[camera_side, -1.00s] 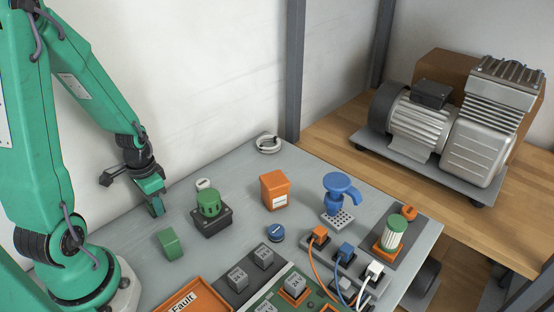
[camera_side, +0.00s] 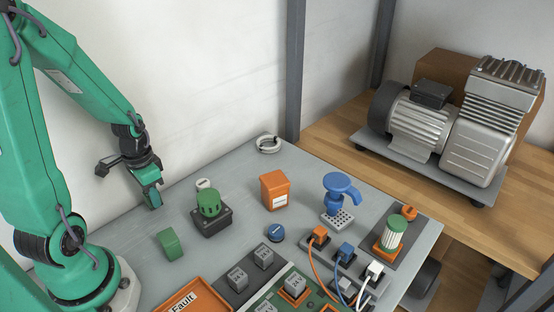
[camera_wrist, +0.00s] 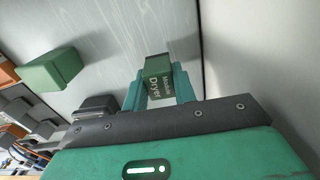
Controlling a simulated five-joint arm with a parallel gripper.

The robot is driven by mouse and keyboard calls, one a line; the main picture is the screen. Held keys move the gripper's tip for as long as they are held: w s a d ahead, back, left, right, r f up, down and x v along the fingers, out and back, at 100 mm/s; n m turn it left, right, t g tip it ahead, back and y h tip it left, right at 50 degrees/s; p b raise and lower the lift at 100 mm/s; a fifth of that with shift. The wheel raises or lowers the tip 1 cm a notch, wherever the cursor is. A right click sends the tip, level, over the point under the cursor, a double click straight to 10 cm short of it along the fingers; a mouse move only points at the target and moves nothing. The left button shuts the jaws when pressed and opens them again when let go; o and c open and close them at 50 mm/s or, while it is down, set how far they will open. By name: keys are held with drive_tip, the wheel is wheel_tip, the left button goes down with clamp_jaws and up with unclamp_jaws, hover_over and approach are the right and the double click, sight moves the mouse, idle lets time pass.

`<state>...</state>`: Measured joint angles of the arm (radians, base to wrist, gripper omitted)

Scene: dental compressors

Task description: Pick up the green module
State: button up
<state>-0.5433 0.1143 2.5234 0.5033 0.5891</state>
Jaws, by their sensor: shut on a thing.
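A green module (camera_wrist: 157,78) with a "Module Dryer" label sits between the two teal fingers of my gripper (camera_wrist: 160,88) in the wrist view. The fingers are shut on it, one on each side. In the side view my gripper (camera_side: 151,192) points down at the left edge of the grey table, close to the wall. The module is hard to tell from the fingers there. Its height above the table is hard to judge.
A plain green block (camera_side: 171,244) and a green-capped dark unit (camera_side: 211,213) stand near my gripper. An orange box (camera_side: 275,190), a blue pump-like part (camera_side: 340,194) and cabled plugs (camera_side: 345,252) stand further right. An orange tray (camera_side: 193,297) lies in front.

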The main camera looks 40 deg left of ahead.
drive_tip(key=shift+r, duration=0.5)
drive_tip(key=d+r, duration=0.7)
drive_tip(key=d, duration=0.4)
drive_tip(key=shift+d, duration=0.35)
drive_tip(key=shift+r, duration=0.1)
drive_tip(key=shift+w+d, duration=0.1)
drive_tip(key=shift+w, duration=0.05)
